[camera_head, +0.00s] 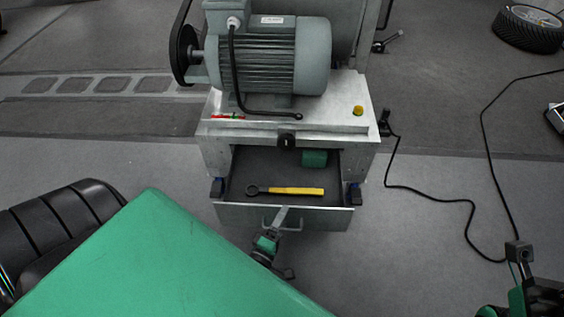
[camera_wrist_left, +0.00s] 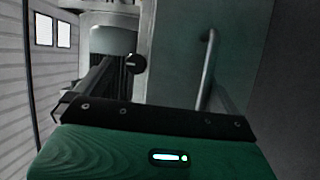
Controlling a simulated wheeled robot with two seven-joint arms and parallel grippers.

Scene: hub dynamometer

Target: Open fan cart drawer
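The fan cart (camera_head: 232,158) stands in the middle of the head view with its drawer (camera_head: 240,214) pulled out, so the inside shows. The drawer's bar handle (camera_head: 297,224) is on its front face. My left gripper (camera_head: 277,222) is at this handle, its grey finger part overlapping it. In the left wrist view the handle (camera_wrist_left: 207,72) shows as an upright bar beyond the dark edge of my gripper housing. The fingertips are hidden there, so I cannot tell whether they are closed on the bar. My right gripper (camera_head: 518,252) is at the lower right, away from the cart.
A yellow-handled wrench (camera_head: 295,191) and a green object (camera_head: 314,158) lie in the drawer. A grey motor (camera_head: 265,55) sits on top, near a yellow knob (camera_head: 358,110). A black cable (camera_head: 470,205) runs over the floor at right. A tyre (camera_head: 528,28) lies far right.

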